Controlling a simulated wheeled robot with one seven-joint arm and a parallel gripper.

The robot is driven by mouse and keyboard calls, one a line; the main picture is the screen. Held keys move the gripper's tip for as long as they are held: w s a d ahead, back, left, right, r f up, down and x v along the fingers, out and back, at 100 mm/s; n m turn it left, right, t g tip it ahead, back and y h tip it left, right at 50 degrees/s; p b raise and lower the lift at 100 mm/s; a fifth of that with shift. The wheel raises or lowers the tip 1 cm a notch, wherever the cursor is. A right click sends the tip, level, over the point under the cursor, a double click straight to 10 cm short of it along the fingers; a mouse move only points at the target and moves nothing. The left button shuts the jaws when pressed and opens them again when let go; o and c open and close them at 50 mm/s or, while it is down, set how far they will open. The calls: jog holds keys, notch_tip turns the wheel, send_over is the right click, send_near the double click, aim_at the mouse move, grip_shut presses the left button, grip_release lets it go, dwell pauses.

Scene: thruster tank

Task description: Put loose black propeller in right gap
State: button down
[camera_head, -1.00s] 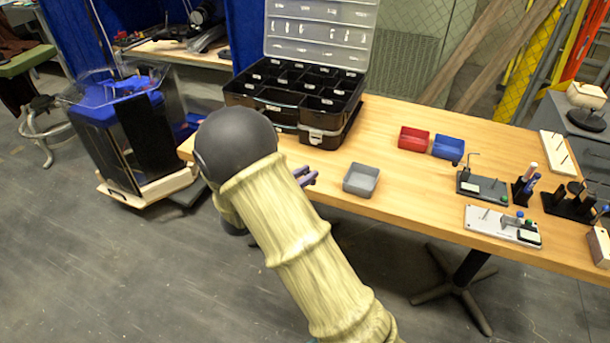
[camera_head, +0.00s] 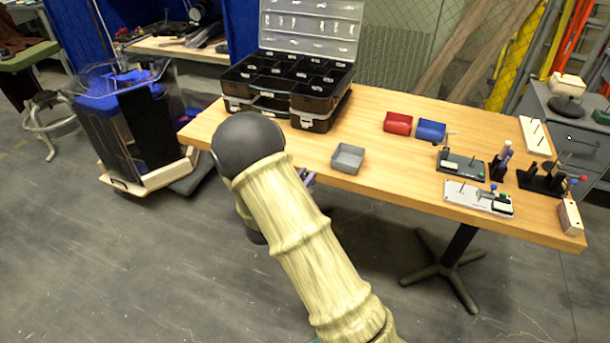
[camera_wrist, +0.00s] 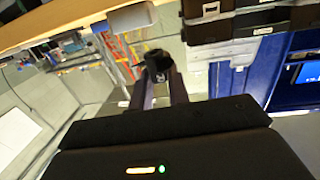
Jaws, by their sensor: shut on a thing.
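My gripper (camera_wrist: 160,85) is shut on a small black piece (camera_wrist: 158,62), seen between the fingertips in the wrist view; it looks like the loose black propeller, but its shape is blurred. In the head view my gripper (camera_head: 308,178) shows only as fingertips past my arm, near the table's front edge; the held piece cannot be made out there. A tank (camera_head: 135,125) with clear walls, blue parts and a black panel stands on a wooden base at the left, well apart from my gripper. Its propellers and gaps are too small to tell.
A wooden table (camera_head: 375,185) carries an open black organizer case (camera_head: 320,112), a grey bin (camera_head: 347,158), a red bin (camera_head: 398,123), a blue bin (camera_head: 431,130) and small fixtures at the right. Floor (camera_head: 110,260) in front of the tank and table is clear.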

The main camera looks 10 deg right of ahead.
notch_tip(320, 180, down, 19)
jog(key=s+n+t+y, duration=0.1)
jog(key=n+t+y, duration=0.3)
jog(key=n+y, duration=0.4)
jog(key=a+y, duration=0.1)
jog(key=y, duration=0.2)
jog(key=shift+s+f+n+t+y, duration=0.2)
jog(key=shift+s+n+t+y, duration=0.1)
jog(key=shift+s+y, duration=0.1)
